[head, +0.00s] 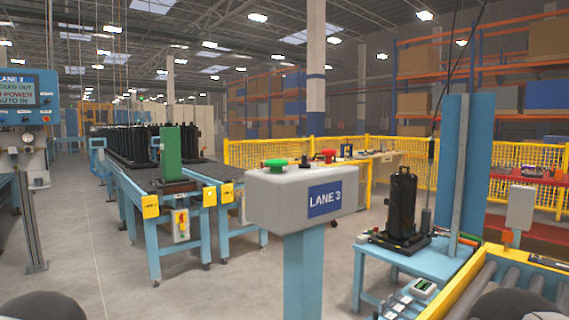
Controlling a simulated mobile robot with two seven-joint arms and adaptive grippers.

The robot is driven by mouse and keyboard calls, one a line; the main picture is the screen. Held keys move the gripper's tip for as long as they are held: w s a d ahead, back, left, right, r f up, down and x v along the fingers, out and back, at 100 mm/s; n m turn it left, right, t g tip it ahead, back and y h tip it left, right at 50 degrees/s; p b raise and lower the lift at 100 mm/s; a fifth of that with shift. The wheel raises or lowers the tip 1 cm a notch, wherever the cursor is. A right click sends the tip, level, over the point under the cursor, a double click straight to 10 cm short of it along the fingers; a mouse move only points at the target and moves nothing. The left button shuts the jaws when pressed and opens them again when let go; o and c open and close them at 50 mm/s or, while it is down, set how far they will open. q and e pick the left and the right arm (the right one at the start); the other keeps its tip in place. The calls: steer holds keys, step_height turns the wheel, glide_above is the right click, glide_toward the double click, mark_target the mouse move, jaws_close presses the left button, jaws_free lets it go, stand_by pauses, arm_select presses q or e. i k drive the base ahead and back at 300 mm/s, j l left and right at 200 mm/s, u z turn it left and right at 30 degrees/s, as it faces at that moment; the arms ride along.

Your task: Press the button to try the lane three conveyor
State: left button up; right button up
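A light grey control box (275,205) on a blue post (303,275) stands in front of me, slightly right of centre. Its blue sign (324,199) reads LANE 3. On its top are a green mushroom-shaped button (275,163) at the left, a small dark control (304,161) in the middle and a red button (328,155) at the right. A blue-framed conveyor (126,183) runs back behind the box, carrying several black compressors (130,145). Neither gripper shows; only dark rounded parts of mine appear at the lower corners.
A blue bench (440,256) with a black compressor (402,203) stands at the right, beside a yellow-edged roller conveyor (520,275). A control panel (28,97) stands at the left edge. Yellow fencing (255,154) runs behind. Grey floor (95,265) is clear left of the post.

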mark_target(276, 165)
steer(key=i+l+u, duration=0.3)
steer(key=l, duration=0.2)
steer(key=l+u, duration=0.5)
steer(key=l, duration=0.3)
